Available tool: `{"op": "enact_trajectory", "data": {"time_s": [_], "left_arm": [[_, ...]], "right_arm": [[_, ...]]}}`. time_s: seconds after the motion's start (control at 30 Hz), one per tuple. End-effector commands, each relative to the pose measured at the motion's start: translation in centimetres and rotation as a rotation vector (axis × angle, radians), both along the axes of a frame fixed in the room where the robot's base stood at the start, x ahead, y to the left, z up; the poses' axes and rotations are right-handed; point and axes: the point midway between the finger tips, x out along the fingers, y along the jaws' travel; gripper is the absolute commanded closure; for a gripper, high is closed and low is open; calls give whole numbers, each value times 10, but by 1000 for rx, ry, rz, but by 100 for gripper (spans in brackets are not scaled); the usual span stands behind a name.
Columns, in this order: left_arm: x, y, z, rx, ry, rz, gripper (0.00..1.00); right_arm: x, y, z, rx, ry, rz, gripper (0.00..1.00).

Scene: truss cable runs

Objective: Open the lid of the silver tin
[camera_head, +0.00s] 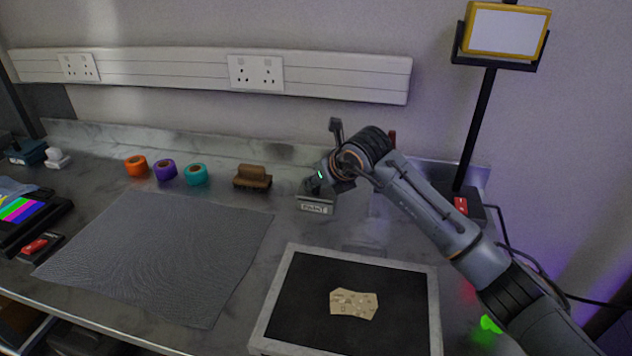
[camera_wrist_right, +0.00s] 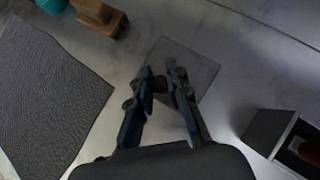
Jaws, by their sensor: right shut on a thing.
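The silver tin (camera_head: 316,207) stands on the metal bench right of the brown brush, with a small pale label on its front. My right gripper (camera_head: 322,180) is over the tin and partly hides its top. In the right wrist view a faint grey square (camera_wrist_right: 195,75), seemingly the tin's top, lies below the fingers. The right fingers (camera_wrist_right: 161,84) are closed around a small dark piece, seemingly the lid's knob. Whether the lid is apart from the tin cannot be told. My left gripper is not in view.
A brown brush (camera_head: 252,177) and tape rolls (camera_head: 165,170) stand left of the tin. A grey mat (camera_head: 155,255) lies at the left. A framed black tray (camera_head: 430,300) holds a beige scrap (camera_head: 353,303).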

Motion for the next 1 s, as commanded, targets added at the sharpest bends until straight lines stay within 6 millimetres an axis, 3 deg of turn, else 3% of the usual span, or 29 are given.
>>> {"op": "enact_trajectory", "data": {"time_s": [0.53, 1.0], "left_arm": [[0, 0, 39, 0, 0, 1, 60], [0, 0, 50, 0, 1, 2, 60]], "right_arm": [[15, -5, 23, 97, 300, -4, 100], [26, -8, 27, 158, 485, -3, 100]]}}
